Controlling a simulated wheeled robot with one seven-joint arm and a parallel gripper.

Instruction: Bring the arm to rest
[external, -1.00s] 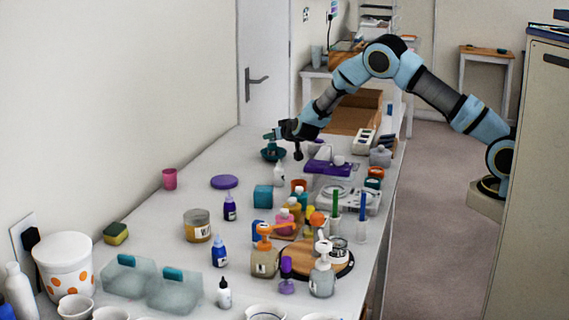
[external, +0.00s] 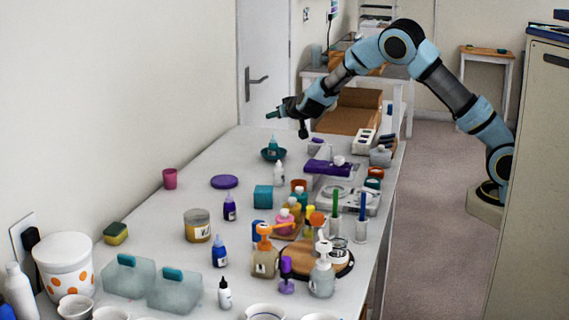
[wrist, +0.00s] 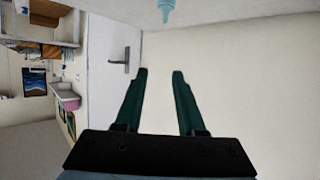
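My gripper (external: 275,114) is in the air above the far end of the long white table (external: 165,225). In the wrist view its two green fingers (wrist: 160,75) stand apart with nothing between them, so it is open and empty. Below it in the external view, a teal bottle (external: 272,143) stands in a dark teal bowl (external: 274,155), apart from the fingers. A light blue nozzle-like tip (wrist: 166,8) shows at the top edge of the wrist view.
Many bottles and cups crowd the table's middle and right, including a white scale (external: 345,200) and a round wooden board (external: 300,258). A purple disc (external: 224,181) and pink cup (external: 170,179) lie left. A cardboard box (external: 350,112) stands behind; a cabinet (external: 535,180) is at right.

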